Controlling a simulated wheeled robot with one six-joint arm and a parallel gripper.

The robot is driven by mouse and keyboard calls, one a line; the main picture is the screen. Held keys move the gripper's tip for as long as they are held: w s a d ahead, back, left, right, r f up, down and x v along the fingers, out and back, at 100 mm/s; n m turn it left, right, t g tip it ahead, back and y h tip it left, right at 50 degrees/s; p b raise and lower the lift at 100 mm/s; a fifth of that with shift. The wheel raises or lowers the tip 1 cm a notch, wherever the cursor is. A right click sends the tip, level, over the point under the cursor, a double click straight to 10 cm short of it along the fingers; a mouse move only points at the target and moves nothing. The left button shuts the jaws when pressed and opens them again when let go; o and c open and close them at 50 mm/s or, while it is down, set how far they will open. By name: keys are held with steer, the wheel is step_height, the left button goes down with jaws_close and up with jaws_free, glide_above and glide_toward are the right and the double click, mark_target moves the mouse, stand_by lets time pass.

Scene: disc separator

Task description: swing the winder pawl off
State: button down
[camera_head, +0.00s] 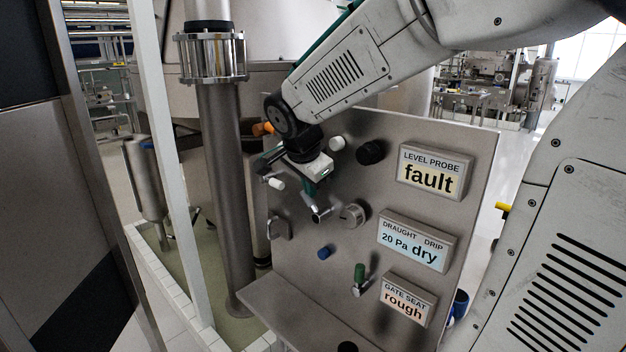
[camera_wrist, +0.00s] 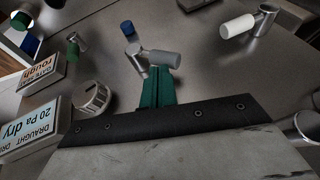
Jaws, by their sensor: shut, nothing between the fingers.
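No label marks the winder pawl, so I cannot tell for sure which fitting it is. A small metal lever with a grey grip (camera_head: 321,214) sits on the steel panel, right at my gripper's fingertips; the wrist view shows it too (camera_wrist: 160,58). My gripper (camera_head: 310,196) has its green fingers (camera_wrist: 157,80) shut together with nothing between them.
The panel (camera_head: 420,130) also carries a round metal knob (camera_head: 352,214), a blue knob (camera_head: 324,253), a green-handled lever (camera_head: 359,276), a black knob (camera_head: 371,152) and displays reading fault (camera_head: 430,173), 20 Pa dry (camera_head: 412,243) and rough (camera_head: 407,303). A thick pipe (camera_head: 222,170) stands left.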

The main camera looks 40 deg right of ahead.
steer(key=shift+w, duration=0.15)
steer(key=shift+w+a+f+g, duration=0.1)
steer(key=shift+w+f+g, duration=0.15)
steer(key=shift+w+g, duration=0.3)
steer(key=shift+w+a+f+g, duration=0.1)
steer(key=shift+w+f+g, duration=0.1)
steer(key=shift+w+g, duration=0.35)
steer(key=shift+s, duration=0.1)
